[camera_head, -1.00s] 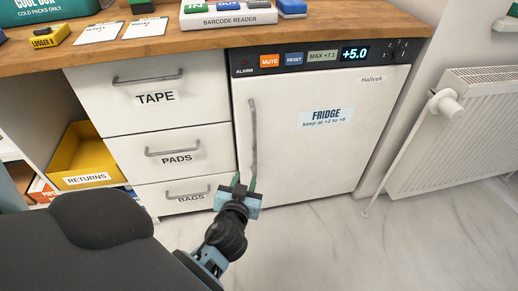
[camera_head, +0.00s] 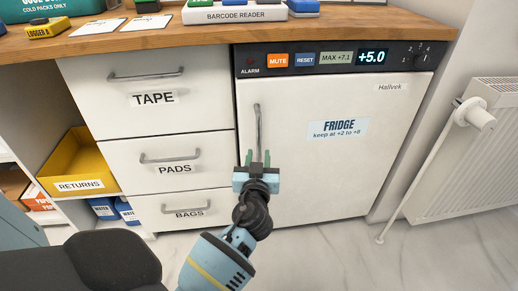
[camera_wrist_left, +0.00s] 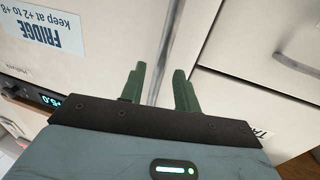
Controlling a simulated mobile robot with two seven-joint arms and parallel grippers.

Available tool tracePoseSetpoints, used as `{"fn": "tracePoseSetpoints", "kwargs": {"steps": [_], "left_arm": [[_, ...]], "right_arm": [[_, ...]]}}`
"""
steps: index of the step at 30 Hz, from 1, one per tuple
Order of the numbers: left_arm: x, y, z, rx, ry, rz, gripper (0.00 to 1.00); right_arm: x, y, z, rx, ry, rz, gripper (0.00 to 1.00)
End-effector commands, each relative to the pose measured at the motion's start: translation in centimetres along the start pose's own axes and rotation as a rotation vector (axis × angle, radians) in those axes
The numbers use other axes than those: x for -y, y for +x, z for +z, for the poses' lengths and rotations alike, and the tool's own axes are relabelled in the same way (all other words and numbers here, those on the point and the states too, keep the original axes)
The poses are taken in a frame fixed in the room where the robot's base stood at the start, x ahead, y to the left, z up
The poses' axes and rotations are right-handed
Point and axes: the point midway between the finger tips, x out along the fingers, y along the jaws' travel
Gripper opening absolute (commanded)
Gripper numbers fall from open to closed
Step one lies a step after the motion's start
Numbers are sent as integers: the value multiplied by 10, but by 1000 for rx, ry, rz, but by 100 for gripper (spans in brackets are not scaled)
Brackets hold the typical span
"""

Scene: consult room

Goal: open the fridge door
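The white fridge (camera_head: 330,170) stands under the counter with its door shut; a FRIDGE label (camera_head: 338,128) is on the door. Its long vertical grey handle (camera_head: 258,125) is near the door's left edge. My left gripper (camera_head: 258,158) is open at the handle's lower part, its green fingers pointing up along it. In the left wrist view the handle (camera_wrist_left: 168,45) runs between the two fingers (camera_wrist_left: 160,82), with gaps visible, so it is not clamped. The handle's lower end is hidden by the gripper in the head view. My right gripper is not in view.
Drawers labelled TAPE (camera_head: 150,75), PADS and BAGS sit left of the fridge, with their own handles. A white radiator (camera_head: 465,160) with a valve and pipe stands to the right. The pale floor (camera_head: 330,255) in front of the fridge looks clear.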

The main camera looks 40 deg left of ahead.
Motion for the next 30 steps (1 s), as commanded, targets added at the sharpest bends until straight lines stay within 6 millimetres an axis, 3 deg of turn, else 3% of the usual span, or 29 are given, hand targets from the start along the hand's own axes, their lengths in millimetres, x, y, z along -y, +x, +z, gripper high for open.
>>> {"fn": "tracePoseSetpoints", "kwargs": {"steps": [3,9,19,27,30], "left_arm": [[1,18,0,-1,1,-1,32],[1,37,0,0,1,-1,32],[1,41,1,1,0,-1,32],[1,40,1,1,0,-1,0],[1,40,1,1,0,-1,0]], "right_arm": [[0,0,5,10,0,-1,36],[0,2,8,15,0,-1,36],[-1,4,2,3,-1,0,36],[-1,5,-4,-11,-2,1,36],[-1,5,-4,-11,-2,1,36]]}}
